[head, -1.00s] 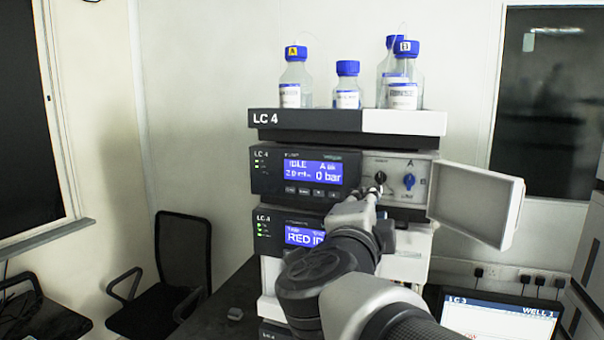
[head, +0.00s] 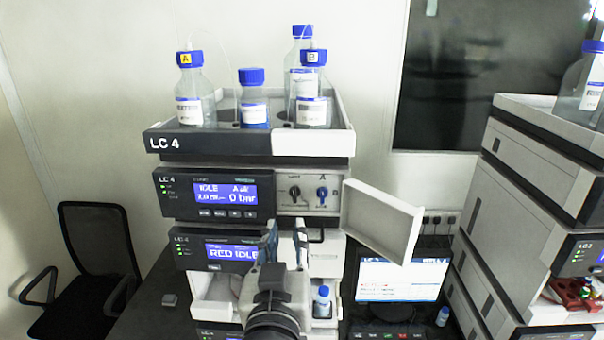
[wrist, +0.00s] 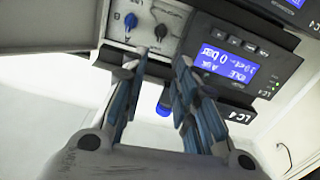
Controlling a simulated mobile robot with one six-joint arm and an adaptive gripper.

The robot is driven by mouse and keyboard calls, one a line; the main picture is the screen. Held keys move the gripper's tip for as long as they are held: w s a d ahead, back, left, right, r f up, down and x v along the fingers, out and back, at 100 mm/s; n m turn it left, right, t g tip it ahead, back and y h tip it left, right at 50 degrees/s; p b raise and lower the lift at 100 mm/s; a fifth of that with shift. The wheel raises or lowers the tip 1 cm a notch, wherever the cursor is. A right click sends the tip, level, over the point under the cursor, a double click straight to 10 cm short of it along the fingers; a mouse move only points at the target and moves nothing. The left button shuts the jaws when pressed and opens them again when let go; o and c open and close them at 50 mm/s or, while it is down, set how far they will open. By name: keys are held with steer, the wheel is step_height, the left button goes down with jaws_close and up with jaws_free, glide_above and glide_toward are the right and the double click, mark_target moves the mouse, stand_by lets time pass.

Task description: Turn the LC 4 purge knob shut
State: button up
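The LC 4 pump module (head: 214,213) has a pale panel with a black knob (head: 295,191) on the left and a blue knob (head: 322,192) on the right. The wrist view also shows the black knob (wrist: 161,31) and the blue knob (wrist: 131,20). The lettering beside them is too small to read. The black knob looks roughly upright; the blue one points up and down. My gripper (head: 286,240) is below and in front of the panel, apart from both knobs.
An open panel door (head: 382,220) sticks out right of the knobs. Several blue-capped bottles stand in the top tray (head: 165,142). A small blue-capped bottle (head: 322,301) is below, beside my gripper. A monitor (head: 402,281) and another instrument stack (head: 520,215) stand to the right.

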mark_target(293, 192)
steer(key=w, duration=0.4)
steer(key=w+p, duration=0.1)
steer(key=w, duration=0.9)
steer(key=shift+d+p, duration=0.3)
steer(key=shift+p, duration=0.1)
jaws_close()
